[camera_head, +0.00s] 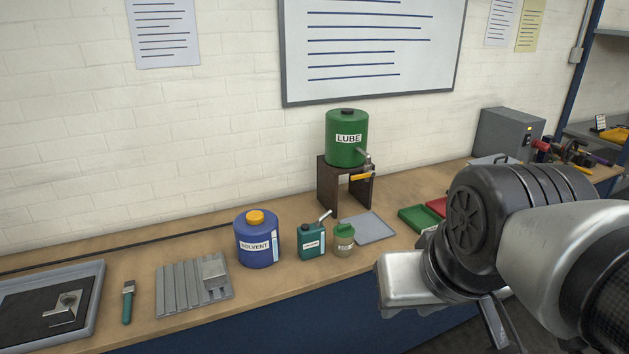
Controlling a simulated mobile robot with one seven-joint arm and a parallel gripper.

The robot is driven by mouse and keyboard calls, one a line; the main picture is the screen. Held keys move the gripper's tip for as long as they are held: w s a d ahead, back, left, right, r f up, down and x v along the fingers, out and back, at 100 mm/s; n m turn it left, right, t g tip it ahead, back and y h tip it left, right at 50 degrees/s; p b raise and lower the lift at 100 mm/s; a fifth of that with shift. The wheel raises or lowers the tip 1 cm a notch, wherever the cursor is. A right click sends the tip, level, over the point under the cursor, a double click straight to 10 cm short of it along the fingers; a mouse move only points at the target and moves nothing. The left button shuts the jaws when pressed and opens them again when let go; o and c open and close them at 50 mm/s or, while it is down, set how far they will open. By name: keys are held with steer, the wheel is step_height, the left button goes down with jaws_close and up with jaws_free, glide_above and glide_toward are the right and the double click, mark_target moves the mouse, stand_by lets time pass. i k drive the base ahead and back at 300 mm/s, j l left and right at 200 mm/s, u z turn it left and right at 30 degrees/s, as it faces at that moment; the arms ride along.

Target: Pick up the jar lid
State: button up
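A small jar (343,247) with a beige lower body and label stands upright on the workbench. Its green lid (344,231) sits on top of it. The jar is just right of a dark green can with a spout (312,241). My arm fills the right side of the view, right of the jar and apart from it. Part of my gripper (495,323) shows below the arm, near the bench's front edge. Its fingertips are mostly hidden, so its opening cannot be judged.
A blue solvent container (257,243) stands left of the can. A green LUBE tank (347,140) rests on a brown stand (327,186) behind. A grey plate (369,228) and a green tray (415,219) lie right of the jar. A ribbed grey tray (178,290) lies left.

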mark_target(342, 230)
steer(key=i+l+z, duration=0.1)
steer(key=i+l, duration=0.2)
steer(key=i+l+z, duration=0.15)
steer(key=i, duration=0.4)
steer(key=i+l+z, duration=0.1)
steer(key=i+l, duration=0.15)
steer(key=i, duration=0.2)
